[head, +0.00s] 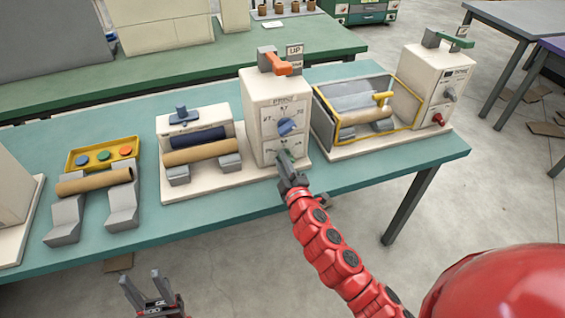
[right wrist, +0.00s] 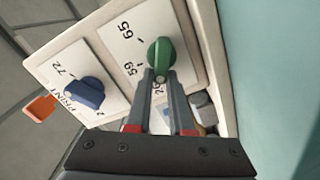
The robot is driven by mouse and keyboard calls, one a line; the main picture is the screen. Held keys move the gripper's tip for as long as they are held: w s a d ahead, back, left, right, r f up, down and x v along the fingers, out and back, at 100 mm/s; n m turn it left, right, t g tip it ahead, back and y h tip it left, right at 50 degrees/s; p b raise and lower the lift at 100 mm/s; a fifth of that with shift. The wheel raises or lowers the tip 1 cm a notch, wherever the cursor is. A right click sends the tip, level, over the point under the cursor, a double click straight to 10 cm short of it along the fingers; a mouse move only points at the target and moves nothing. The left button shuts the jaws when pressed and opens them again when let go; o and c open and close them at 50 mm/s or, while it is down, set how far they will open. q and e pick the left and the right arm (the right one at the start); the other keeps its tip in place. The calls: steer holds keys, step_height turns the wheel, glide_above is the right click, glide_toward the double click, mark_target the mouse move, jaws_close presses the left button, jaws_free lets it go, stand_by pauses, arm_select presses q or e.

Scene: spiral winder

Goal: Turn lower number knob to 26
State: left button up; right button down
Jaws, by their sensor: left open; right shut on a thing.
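The white box (head: 262,95) marked PRINT stands on the teal table with two knobs on its front. The lower knob is green (right wrist: 160,58); its panel shows 65, 59 and a partly hidden 26 near the fingers. The upper knob is blue (head: 287,126), and it also shows in the right wrist view (right wrist: 84,94). My right gripper (right wrist: 160,78) is shut on the green knob, with its fingertips at the near side. My left gripper (head: 148,286) is open and empty, in front of the table.
An orange lever (head: 274,62) is on top of the box. To its left are a roller stand (head: 200,150) and a yellow tray (head: 103,153) with coloured buttons. To its right is a yellow-framed clear guard (head: 365,105) beside another box (head: 435,85) with a red knob.

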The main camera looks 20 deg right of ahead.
steer(key=shift+f, duration=0.1)
stand_by(0.3)
steer(key=c, duration=0.8)
jaws_free()
steer(key=s, duration=1.7)
steer(key=shift+s+d, duration=0.2)
steer(key=shift+d, duration=0.1)
